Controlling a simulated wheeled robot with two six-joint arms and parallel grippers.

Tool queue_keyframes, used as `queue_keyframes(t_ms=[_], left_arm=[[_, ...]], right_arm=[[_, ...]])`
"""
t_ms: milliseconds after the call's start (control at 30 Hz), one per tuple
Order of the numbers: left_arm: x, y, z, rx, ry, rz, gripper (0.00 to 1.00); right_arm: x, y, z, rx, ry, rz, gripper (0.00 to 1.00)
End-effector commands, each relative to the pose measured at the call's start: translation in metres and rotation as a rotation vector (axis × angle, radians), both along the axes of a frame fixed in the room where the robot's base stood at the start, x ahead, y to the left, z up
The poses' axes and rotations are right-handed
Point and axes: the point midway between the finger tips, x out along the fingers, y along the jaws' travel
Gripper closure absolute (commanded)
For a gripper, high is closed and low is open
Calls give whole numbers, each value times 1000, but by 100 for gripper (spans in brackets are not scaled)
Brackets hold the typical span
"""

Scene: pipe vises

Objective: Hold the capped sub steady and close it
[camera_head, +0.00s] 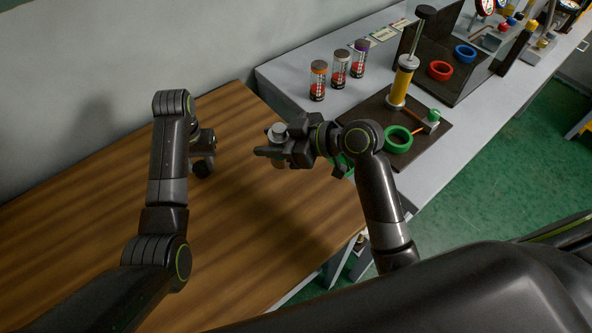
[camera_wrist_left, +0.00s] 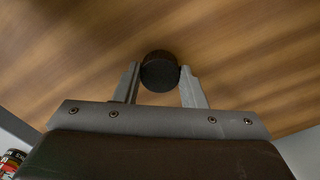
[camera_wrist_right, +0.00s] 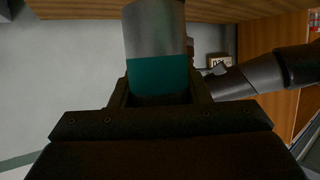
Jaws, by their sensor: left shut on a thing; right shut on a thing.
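My left gripper (camera_head: 203,168) hangs over the wooden table, at the left in the head view. In the left wrist view its fingers are shut on a dark round cap-like piece (camera_wrist_left: 160,72), which shows end-on. My right gripper (camera_head: 275,153) is to the right of it, apart from it. It is shut on an upright cylinder (camera_head: 278,131) with a silver upper part. In the right wrist view this cylinder (camera_wrist_right: 155,40) has a teal band just at the fingers. Its lower end is hidden there by the gripper. I cannot tell which of the two pieces is the capped sub.
The wooden table (camera_head: 70,210) is bare around the grippers. On the grey bench (camera_head: 290,80) behind stand several small labelled jars (camera_head: 340,70). A dark board (camera_head: 440,133) there holds a yellow cylinder (camera_head: 402,82) and a green ring (camera_head: 398,140), close to my right arm.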

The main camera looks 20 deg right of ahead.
Motion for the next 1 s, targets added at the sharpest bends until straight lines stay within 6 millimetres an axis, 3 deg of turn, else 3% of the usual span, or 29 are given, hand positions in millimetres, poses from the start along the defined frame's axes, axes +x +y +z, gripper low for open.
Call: queue_keyframes(t_ms=[333,700,1000], left_arm=[[0,0,0,0,0,0,85],[0,0,7,0,0,0,85],[0,0,7,0,0,0,85]], right_arm=[[0,0,0,3,-2,-2,100],[0,0,-56,4,1,-1,100],[0,0,-61,3,-5,0,100]])
